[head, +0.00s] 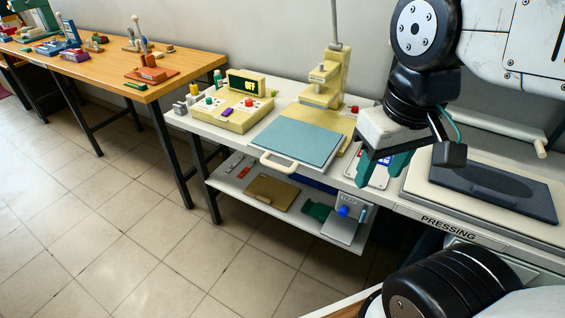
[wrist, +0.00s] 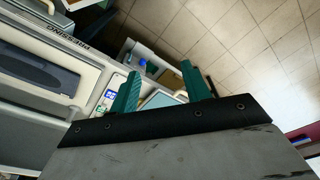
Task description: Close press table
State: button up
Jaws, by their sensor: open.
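The press table is a flat blue-teal plate (head: 297,142) on the white bench in the head view, in front of the cream press column (head: 328,78). Its cream loop handle (head: 279,164) sticks out past the bench's front edge. My gripper (head: 385,170) is to the right of the plate, apart from the handle, with its teal fingers pointing down. In the wrist view my gripper (wrist: 160,69) is open and empty. Part of a pale blue plate (wrist: 160,100), probably the press table, shows between its fingers. I cannot make out the handle there.
A cream control box (head: 240,110) with an "OFF" display stands left of the press. The "PRESSING" station (head: 470,237) with a dark pad (head: 495,190) is at the right. A lower shelf (head: 240,186) holds several items. The tiled floor in front is clear.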

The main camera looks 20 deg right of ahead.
jog(key=f, duration=0.1)
jog(key=w+a+f+n+g, duration=0.1)
jog(key=a+f+g, duration=0.1)
jog(key=shift+w+f+n+h, duration=0.25)
jog(key=shift+w+n+h, duration=0.05)
jog(key=shift+w+n, duration=0.1)
grip_shut()
jog(key=w+a+f+n+h, duration=0.1)
jog(key=w+f+n+h, duration=0.8)
jog(key=w+f+n, duration=0.15)
jog(key=w+a+f+n+t, duration=0.4)
jog(key=w+f+n+t, duration=0.1)
jog(key=w+n, duration=0.2)
jog(key=w+a+f+n+t+h, duration=0.1)
jog(key=w+a+f+n+t, duration=0.3)
jog(key=w+n, duration=0.3)
jog(key=shift+w+a+f+t, duration=0.4)
jog(key=shift+w+a, duration=0.2)
jog(key=shift+w, duration=0.1)
